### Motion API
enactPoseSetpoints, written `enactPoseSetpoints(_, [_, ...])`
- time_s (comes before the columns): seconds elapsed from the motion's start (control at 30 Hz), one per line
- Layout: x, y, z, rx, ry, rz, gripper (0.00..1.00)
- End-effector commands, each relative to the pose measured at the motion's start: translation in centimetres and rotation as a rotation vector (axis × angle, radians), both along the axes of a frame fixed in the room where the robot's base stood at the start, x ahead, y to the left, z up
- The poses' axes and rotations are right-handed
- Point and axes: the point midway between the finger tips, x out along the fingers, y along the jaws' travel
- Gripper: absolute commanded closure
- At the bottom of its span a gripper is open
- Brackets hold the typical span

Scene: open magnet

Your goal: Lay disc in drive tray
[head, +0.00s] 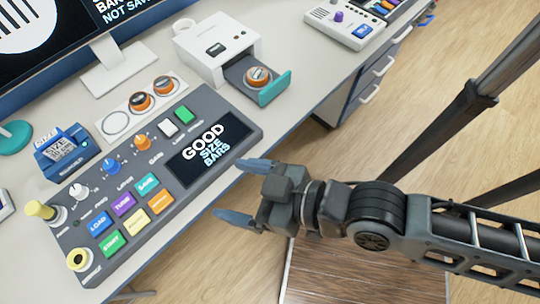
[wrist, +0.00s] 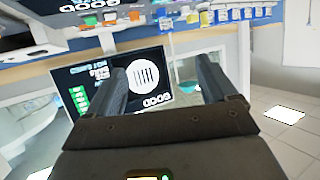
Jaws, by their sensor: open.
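An orange-rimmed disc (head: 258,76) with a pale label lies in the extended dark tray (head: 238,69) of the white drive (head: 214,46). The tray has a teal front (head: 274,88) and is pulled out toward the right. Two similar orange discs, one (head: 140,102) and another (head: 164,85), sit on a white strip with an empty ring outline at its left end. My gripper (head: 238,190) is open and empty beside the right edge of the control console, apart from the drive and discs. In the wrist view my gripper (wrist: 165,85) also shows spread fingers with nothing between them.
The grey console (head: 190,190) with coloured buttons and a small screen fills the desk's front. A monitor stand (head: 112,65), a blue label device (head: 62,148) and a white device with knobs (head: 345,22) stand around it.

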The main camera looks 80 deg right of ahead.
Motion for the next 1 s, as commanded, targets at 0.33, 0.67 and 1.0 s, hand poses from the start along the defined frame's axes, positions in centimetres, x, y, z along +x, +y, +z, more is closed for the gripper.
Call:
enactPoseSetpoints(0.33, [-8.4, -3.4, 5.2, -0.034, -0.088, 0.104, 0.15])
enactPoseSetpoints(0.67, [-8.7, -3.7, 5.8, -0.035, -0.100, 0.116, 0.15])
enactPoseSetpoints(1.0, [-8.7, -3.7, 5.8, -0.036, -0.100, 0.115, 0.15])
